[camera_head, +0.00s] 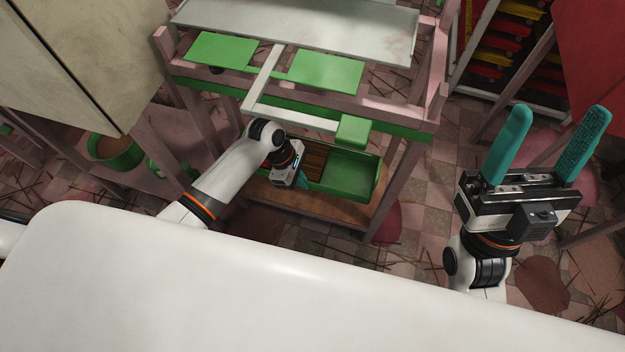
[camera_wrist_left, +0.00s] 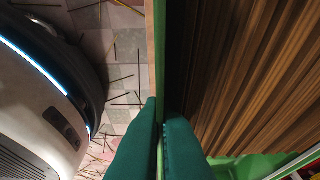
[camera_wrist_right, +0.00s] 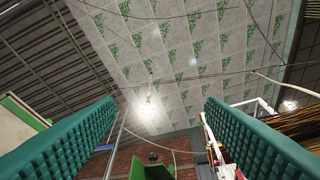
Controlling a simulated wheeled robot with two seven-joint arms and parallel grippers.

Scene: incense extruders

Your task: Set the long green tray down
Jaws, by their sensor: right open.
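The long green tray (camera_head: 352,178) is at the wooden stand's lower shelf (camera_head: 330,208), below the green-topped bench. Brown sticks (camera_head: 316,160) lie in its left part, and its right part looks bare. I cannot tell whether its base touches the shelf. My left gripper (camera_head: 303,179) is at the tray's near side wall. In the left wrist view, its teal fingers (camera_wrist_left: 160,112) close on either side of the thin green wall (camera_wrist_left: 160,60), with the sticks (camera_wrist_left: 245,75) to the right. My right gripper (camera_head: 558,122) is raised, open and empty, far right of the tray.
The bench's pink frame (camera_head: 408,112) and legs surround the shelf. Green plates (camera_head: 326,72) and a pale metal sheet (camera_head: 300,22) lie above. A green pot (camera_head: 118,152) stands left. A rack with red and yellow items (camera_head: 505,38) stands back right. Thin sticks litter the tiled floor.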

